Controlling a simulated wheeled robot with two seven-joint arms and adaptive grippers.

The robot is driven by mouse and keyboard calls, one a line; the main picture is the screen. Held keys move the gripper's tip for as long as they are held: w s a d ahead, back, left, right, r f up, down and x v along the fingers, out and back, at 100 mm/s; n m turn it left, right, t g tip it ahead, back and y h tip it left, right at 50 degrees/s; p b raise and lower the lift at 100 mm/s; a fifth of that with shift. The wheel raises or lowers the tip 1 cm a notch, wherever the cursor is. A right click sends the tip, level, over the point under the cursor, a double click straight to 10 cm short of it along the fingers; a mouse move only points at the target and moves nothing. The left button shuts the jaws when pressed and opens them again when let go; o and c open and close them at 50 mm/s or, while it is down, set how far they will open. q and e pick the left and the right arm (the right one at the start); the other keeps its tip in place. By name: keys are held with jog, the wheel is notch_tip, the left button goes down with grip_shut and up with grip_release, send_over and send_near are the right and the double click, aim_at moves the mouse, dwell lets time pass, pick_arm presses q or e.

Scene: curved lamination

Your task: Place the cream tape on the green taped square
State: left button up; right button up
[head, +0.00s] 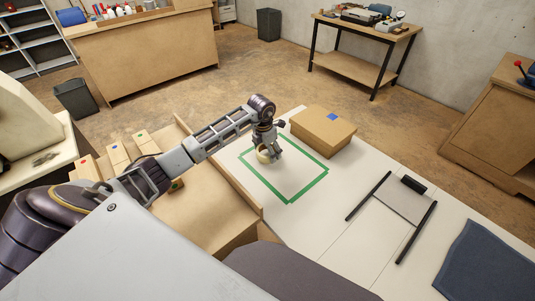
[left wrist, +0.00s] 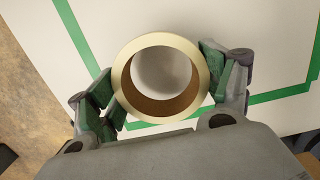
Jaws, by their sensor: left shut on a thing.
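The cream tape (left wrist: 202,78) is a pale roll with a brown inner core. In the left wrist view my left gripper (left wrist: 160,85) is shut on it, with a green-padded finger on each side of the roll. In the head view the tape (head: 263,155) shows at my left gripper (head: 268,152), inside the outline of the green taped square (head: 308,187), near its far left part. The green border also shows in the left wrist view (left wrist: 82,42). I cannot tell whether the tape touches the white surface. My right gripper is not in view.
A cardboard box (head: 322,136) stands just beyond the square's far edge. A frame with black rails (head: 402,205) and a dark blue mat (head: 487,262) lie to the right on the white table (head: 335,225). The square's middle is clear.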

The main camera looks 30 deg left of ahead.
pick_arm(q)
jog(key=shift+f, duration=0.8)
jog(key=shift+f, duration=0.1)
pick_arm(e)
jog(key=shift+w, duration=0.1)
pick_arm(q)
jog(key=o, duration=1.1)
jog(key=shift+c, duration=0.2)
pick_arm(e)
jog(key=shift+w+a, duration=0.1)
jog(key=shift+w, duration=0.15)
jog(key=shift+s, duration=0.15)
pick_arm(q)
jog(key=shift+r, duration=0.5)
notch_tip(320, 180, up, 11)
jog(key=s, duration=0.1)
jog(key=shift+s+a, duration=0.2)
jog(key=shift+a, duration=0.05)
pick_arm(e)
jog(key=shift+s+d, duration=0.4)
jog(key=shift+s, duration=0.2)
